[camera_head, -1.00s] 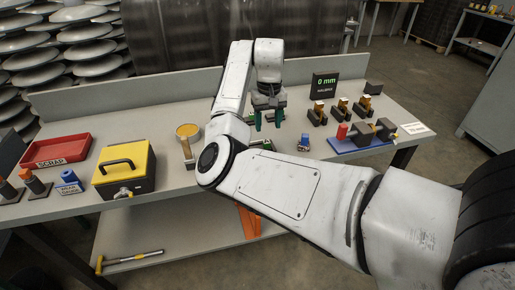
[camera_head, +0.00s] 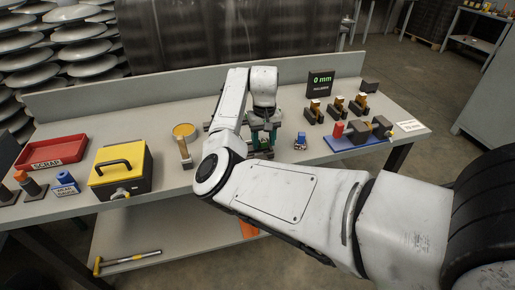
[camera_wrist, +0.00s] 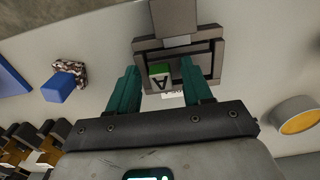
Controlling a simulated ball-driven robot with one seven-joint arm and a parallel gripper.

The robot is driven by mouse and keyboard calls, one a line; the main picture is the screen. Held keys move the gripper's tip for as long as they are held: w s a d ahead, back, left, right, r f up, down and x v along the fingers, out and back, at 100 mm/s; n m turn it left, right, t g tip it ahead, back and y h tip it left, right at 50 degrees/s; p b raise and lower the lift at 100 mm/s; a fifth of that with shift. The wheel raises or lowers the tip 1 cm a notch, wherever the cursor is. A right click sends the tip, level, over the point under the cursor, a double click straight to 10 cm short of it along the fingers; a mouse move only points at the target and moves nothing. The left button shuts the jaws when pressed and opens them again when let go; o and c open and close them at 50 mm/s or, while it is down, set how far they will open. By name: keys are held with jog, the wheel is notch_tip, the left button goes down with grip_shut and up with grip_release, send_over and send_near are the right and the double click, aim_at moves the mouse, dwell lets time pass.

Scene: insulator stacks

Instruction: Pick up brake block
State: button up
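My gripper (camera_head: 262,140) is over the middle of the workbench in the head view, pointing down. In the wrist view its two green fingers (camera_wrist: 161,72) are spread apart with nothing clamped between them. Beyond the fingertips is a grey frame-like holder (camera_wrist: 208,48) with a small green-and-white block (camera_wrist: 160,78) marked A inside it. A dark grey block (camera_wrist: 175,15) adjoins the holder at the top of the wrist view. I cannot tell which of these parts is the brake block. In the head view my arm and gripper largely hide this spot.
A small blue part (camera_head: 300,142) stands right of my gripper; it also shows in the wrist view (camera_wrist: 62,85). Further right are dark blocks with tan tops (camera_head: 336,108), a blue tray (camera_head: 340,146) and a 0 mm display (camera_head: 320,85). Left are a round-topped stand (camera_head: 185,140), yellow box (camera_head: 120,170) and red scrap tray (camera_head: 50,152).

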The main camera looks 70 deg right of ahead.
grip_shut()
jog(key=shift+r, duration=0.1)
dwell(0.4)
